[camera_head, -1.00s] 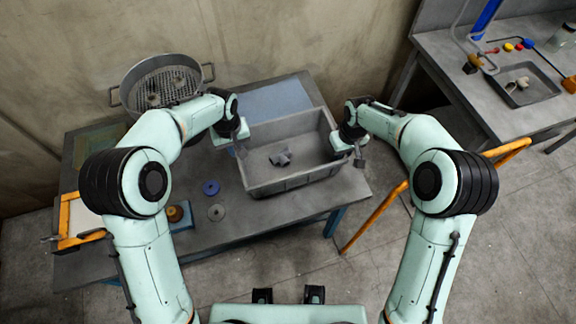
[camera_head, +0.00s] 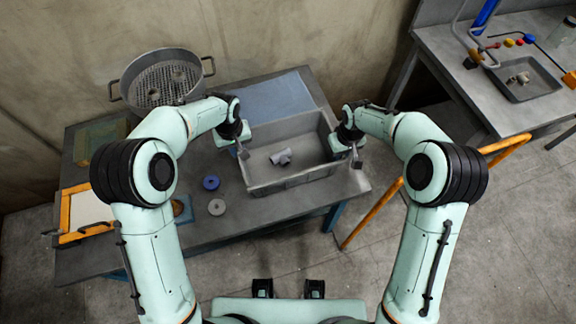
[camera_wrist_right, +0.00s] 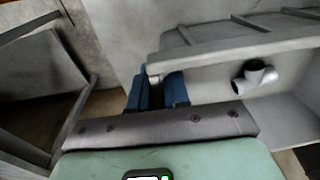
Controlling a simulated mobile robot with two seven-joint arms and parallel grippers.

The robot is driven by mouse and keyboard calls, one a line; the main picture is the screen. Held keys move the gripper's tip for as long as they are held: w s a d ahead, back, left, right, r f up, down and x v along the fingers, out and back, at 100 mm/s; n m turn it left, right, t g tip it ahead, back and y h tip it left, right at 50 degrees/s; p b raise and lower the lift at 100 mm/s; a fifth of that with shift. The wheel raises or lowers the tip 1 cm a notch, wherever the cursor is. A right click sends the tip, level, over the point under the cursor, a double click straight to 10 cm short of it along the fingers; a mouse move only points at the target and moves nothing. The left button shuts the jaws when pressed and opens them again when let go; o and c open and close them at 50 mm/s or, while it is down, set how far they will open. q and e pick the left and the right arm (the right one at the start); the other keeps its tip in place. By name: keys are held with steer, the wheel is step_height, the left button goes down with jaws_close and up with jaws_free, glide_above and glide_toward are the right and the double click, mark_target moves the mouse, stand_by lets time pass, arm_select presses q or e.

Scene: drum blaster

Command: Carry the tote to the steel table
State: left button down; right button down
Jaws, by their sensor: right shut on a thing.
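The grey tote (camera_head: 300,181) is an open-topped bin on a grey worktable (camera_head: 160,245), at its right end. A grey pipe fitting (camera_head: 282,157) lies inside the tote and also shows in the right wrist view (camera_wrist_right: 254,77). My right gripper (camera_head: 355,157) is at the tote's right wall; in the right wrist view its blue fingers (camera_wrist_right: 156,92) are shut on the tote's wall (camera_wrist_right: 225,42). My left gripper (camera_head: 242,150) is at the tote's left wall. Its fingertips are too small to show whether they are closed. A second grey metal table (camera_head: 465,95) stands at the upper right.
The second table holds a dark tray (camera_head: 520,92) with small parts. An orange rail (camera_head: 375,215) stands between the tables. A round sieve pan (camera_head: 160,78), a blue disc (camera_head: 211,183), a grey disc (camera_head: 217,207) and an orange-framed panel (camera_head: 82,213) are on the worktable. Open floor lies at the lower right.

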arm_select(q)
steer(key=shift+d+f, duration=0.25)
steer(key=shift+f, duration=0.2)
arm_select(e)
steer(key=shift+a+f, duration=0.25)
steer(key=shift+f, duration=0.15)
arm_select(q)
steer(key=c, duration=1.5)
jaws_free()
steer(key=shift+f, duration=0.15)
arm_select(e)
steer(key=c, duration=1.4)
jaws_free()
steer(key=shift+f, duration=0.2)
steer(key=shift+c, duration=0.2)
arm_select(q)
steer(key=o, duration=0.4)
arm_select(e)
steer(key=o, duration=0.3)
arm_select(q)
steer(key=shift+a, duration=0.15)
arm_select(e)
steer(key=shift+o, duration=0.2)
steer(key=shift+d, duration=0.15)
